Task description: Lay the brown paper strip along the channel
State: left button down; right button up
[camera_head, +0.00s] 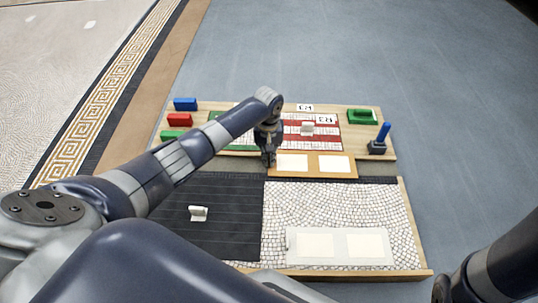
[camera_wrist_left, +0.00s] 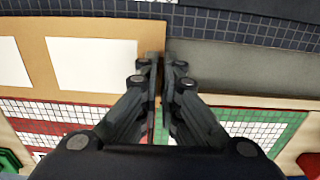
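The brown paper strip (camera_head: 312,174), with two white rectangles on it, lies flat over the channel (camera_head: 222,166), the grey band between the wooden board and the mosaic panel. In the left wrist view the strip (camera_wrist_left: 150,33) is at upper left and the bare grey channel (camera_wrist_left: 240,70) at right. My left gripper (camera_head: 268,163) is at the strip's left end. In the wrist view its fingertips (camera_wrist_left: 160,66) are close together, with a narrow gap at the strip's end edge. Whether they pinch the strip is not clear. My right gripper is out of view.
The wooden board (camera_head: 160,133) holds red, blue and green blocks at left, a green tray (camera_head: 362,116) and a blue-handled tool (camera_head: 381,137) at right. A pale sheet (camera_head: 340,232) with two rectangles lies on the mosaic. A small white piece (camera_head: 198,213) stands on the dark area.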

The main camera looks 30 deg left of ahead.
pick_arm(q)
jog(key=shift+f, duration=0.3)
jog(key=c, duration=1.8)
grip_release()
jog(key=shift+r, duration=0.1)
